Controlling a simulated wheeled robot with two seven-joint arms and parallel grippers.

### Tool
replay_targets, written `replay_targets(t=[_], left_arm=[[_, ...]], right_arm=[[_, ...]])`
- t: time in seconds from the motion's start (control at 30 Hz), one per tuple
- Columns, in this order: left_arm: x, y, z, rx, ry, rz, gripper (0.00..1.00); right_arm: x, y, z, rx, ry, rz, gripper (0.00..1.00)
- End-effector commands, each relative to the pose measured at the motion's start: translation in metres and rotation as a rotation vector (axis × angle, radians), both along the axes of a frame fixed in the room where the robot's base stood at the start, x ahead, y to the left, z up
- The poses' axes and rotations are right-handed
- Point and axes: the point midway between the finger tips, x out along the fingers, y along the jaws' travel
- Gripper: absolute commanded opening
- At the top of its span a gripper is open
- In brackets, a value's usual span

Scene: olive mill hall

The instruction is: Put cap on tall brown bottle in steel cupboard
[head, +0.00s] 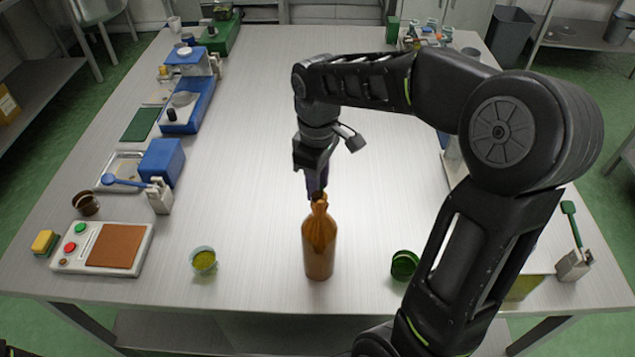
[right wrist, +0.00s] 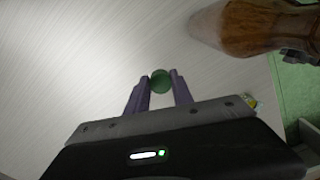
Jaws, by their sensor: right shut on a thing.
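A tall brown bottle (head: 319,245) stands upright and uncapped-looking on the steel table, near its front edge; its mouth is partly hidden by my gripper. It also shows at the top right of the right wrist view (right wrist: 255,28). My right gripper (head: 318,190) points down at the bottle's mouth in the head view. In the right wrist view my right gripper (right wrist: 160,84) is shut on a small round green cap (right wrist: 161,81), with the bottle apart from it. The cap is hidden in the head view. I cannot identify the steel cupboard.
A glass cup (head: 203,260) stands left of the bottle and a green cup (head: 404,265) right of it. A button panel (head: 103,247), blue box (head: 162,161) and blue devices line the left side. A spoon holder (head: 573,265) stands at right. The table middle is clear.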

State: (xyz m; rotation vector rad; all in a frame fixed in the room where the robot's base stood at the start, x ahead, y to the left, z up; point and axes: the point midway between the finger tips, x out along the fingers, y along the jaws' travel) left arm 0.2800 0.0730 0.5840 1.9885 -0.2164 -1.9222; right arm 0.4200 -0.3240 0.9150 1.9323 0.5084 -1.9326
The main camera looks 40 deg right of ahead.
Motion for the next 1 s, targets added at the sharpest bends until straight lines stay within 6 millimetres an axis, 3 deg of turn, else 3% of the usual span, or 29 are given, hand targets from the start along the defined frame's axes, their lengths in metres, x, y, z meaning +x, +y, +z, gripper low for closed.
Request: replay_targets(t=[0.17, 0.27, 0.37, 0.53, 0.7, 1.0], left_arm=[[0.0, 0.0, 0.0, 0.0, 0.0, 0.0, 0.82], [0.0, 0.0, 0.0, 0.0, 0.0, 0.0, 0.82], [0.0, 0.0, 0.0, 0.0, 0.0, 0.0, 0.82], [0.0, 0.0, 0.0, 0.0, 0.0, 0.0, 0.82], [0.0, 0.0, 0.0, 0.0, 0.0, 0.0, 0.82], [0.0, 0.0, 0.0, 0.0, 0.0, 0.0, 0.82]], right_arm=[[0.003, 0.002, -0.001, 0.001, 0.0, -0.008, 0.0], [0.014, 0.011, -0.005, 0.002, 0.002, -0.048, 0.0], [0.036, 0.031, -0.013, 0.003, 0.003, -0.132, 0.0], [0.079, 0.081, -0.032, 0.002, 0.004, -0.329, 0.0], [0.103, 0.119, -0.047, 0.0, 0.001, -0.478, 0.0], [0.108, 0.126, -0.049, 0.0, -0.001, -0.517, 0.0]])
